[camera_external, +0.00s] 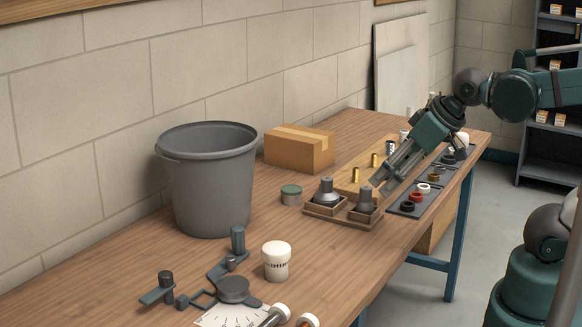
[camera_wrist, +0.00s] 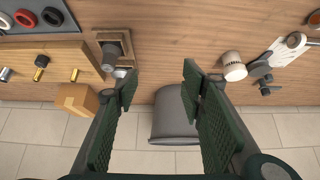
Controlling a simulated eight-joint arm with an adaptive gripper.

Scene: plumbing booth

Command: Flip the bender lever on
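The bender (camera_external: 233,290) is at the front left end of the workbench in the external view. It has a dark round hub, grey lever arms with upright posts, and a white graduated plate. Which arm is the lever, and its state, I cannot tell. It also shows at the right edge of the wrist view (camera_wrist: 264,72), small and partly cut off. My gripper (camera_external: 381,184) is above the far half of the bench, well away from the bender. In the wrist view its fingers (camera_wrist: 159,82) are apart with nothing between them.
A grey bucket (camera_external: 207,185), a cardboard box (camera_external: 300,150) and a small green-lidded tin (camera_external: 291,195) stand along the wall side. A wooden tray (camera_external: 325,211) with dark fittings lies near my gripper. Bare bench lies between tray and jar.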

